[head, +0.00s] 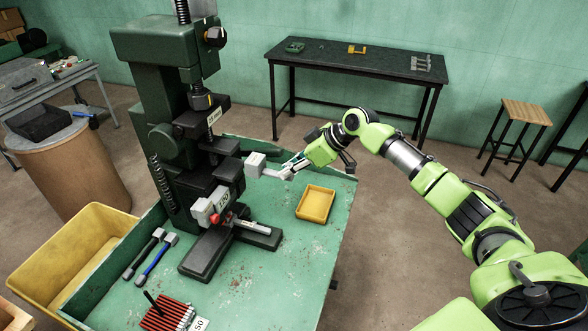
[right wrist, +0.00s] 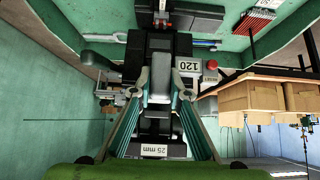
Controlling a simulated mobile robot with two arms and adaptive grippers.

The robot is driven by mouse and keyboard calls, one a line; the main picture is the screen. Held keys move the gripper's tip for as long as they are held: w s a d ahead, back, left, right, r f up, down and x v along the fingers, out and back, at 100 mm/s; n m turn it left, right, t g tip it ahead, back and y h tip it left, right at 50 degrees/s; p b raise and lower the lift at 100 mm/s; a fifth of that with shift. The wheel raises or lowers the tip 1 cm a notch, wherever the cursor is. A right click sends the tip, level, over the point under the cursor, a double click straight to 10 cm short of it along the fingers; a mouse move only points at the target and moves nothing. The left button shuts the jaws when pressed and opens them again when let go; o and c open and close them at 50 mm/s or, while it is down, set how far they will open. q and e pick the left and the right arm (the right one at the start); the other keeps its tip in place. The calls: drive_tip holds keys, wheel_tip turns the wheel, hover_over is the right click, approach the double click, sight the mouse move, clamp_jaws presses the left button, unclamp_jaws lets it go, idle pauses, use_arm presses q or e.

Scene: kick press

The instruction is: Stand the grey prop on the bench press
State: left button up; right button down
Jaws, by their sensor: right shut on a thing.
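The green bench press (head: 158,88) stands on the green bench (head: 285,290). My right gripper (head: 286,172) is shut on a grey prop (head: 257,161), which has a blocky end and a narrower shank. The prop is held roughly level just right of the press, its blocky end toward the press. In the right wrist view, the prop (right wrist: 160,82) lies between the two fingers (right wrist: 160,95), with the press behind it. I cannot tell whether it touches the press. My left gripper is not in view.
An empty yellow tray (head: 315,204) lies on the bench below my right gripper. A black-handled tool (head: 144,253) and a blue-handled tool (head: 156,258) lie left of the press base. Red rods (head: 165,314) lie in front. A yellow bin (head: 70,252) stands at the left.

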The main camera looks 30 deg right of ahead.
sight(261, 160)
drive_tip(key=shift+w+a+r, duration=0.1)
drive_tip(key=shift+w+a, duration=1.5)
drive_tip(key=shift+w, duration=0.25)
drive_tip(key=shift+a, duration=0.1)
drive_tip(key=shift+w, duration=0.1)
drive_tip(key=shift+w+a+b, duration=0.55)
drive_tip(key=shift+w+a, duration=0.8)
drive_tip(key=shift+w, duration=0.1)
drive_tip(key=shift+f, duration=0.2)
